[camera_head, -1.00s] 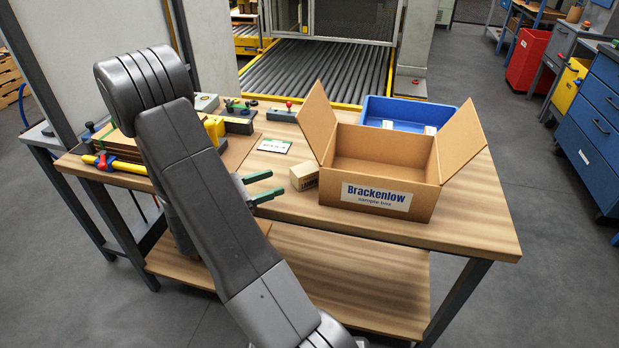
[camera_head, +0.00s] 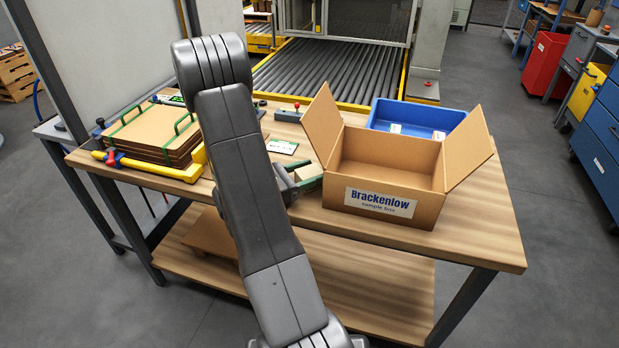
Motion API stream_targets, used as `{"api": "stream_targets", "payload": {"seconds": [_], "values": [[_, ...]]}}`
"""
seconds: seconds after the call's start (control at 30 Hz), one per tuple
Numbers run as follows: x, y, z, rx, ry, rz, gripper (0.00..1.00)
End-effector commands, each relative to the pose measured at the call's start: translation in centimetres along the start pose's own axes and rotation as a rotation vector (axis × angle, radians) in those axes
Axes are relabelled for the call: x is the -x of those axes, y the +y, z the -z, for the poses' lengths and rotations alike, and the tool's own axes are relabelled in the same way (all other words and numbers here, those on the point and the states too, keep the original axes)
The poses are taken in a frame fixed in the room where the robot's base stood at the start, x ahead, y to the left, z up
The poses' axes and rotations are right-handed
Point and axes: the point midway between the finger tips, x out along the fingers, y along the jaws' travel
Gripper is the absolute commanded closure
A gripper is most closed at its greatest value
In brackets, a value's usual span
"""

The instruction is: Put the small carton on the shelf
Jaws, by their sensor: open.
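The small carton (camera_head: 304,172) stands on the bench top, just left of the open Brackenlow box. My gripper (camera_head: 297,182), with green fingers, is open at the carton. One finger lies along its near side; the other is partly hidden, and I cannot tell whether they touch it. My grey arm reaches up from the bottom and covers part of the bench. The lower wooden shelf (camera_head: 365,285) of the bench runs beneath the top, with clear room at its middle and right.
The Brackenlow box (camera_head: 380,203) stands open with flaps raised, close right of my gripper. A blue tray (camera_head: 455,122) is behind it. A strapped cardboard stack (camera_head: 150,135) lies at the left.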

Motion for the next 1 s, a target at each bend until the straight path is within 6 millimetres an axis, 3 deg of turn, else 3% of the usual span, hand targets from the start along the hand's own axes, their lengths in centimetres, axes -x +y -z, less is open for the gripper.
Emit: {"api": "stream_targets", "payload": {"seconds": [0.33, 0.5, 0.57, 1.0], "values": [[-0.7, 0.0, 0.0, 0.000, 0.000, -0.001, 0.44], [-0.7, 0.0, 0.0, 0.000, 0.000, -0.001, 0.77], [-0.6, 0.0, 0.0, 0.000, -0.001, -0.001, 0.82], [-0.3, 0.4, -1.0, -0.003, -0.001, -0.002, 0.82]]}}
